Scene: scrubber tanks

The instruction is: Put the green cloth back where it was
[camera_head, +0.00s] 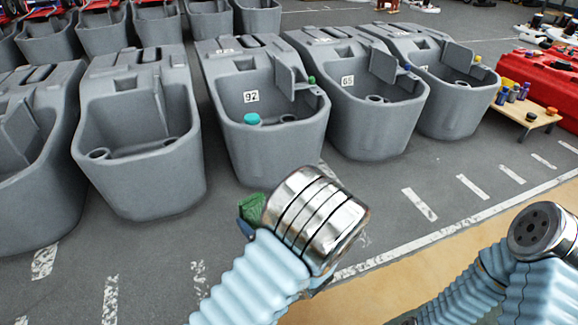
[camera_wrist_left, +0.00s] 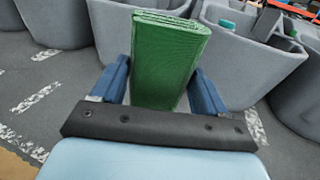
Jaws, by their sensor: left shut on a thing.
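The green cloth (camera_wrist_left: 168,60) is folded into a flat, upright block between the blue fingers of my left gripper (camera_wrist_left: 158,85), which is shut on it. In the head view a small part of the cloth (camera_head: 252,207) shows past my left wrist, and the wrist hides most of the gripper. The cloth is held above the floor in front of the grey tank marked 92 (camera_head: 262,150). My right arm shows at the lower right of the head view, but its gripper is out of the frame.
Grey tanks stand in rows; one marked 65 (camera_head: 375,120) is right of tank 92. A low wooden stand (camera_head: 528,117) with small jars and a red case (camera_head: 545,78) are at the right. The dark floor in front is clear.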

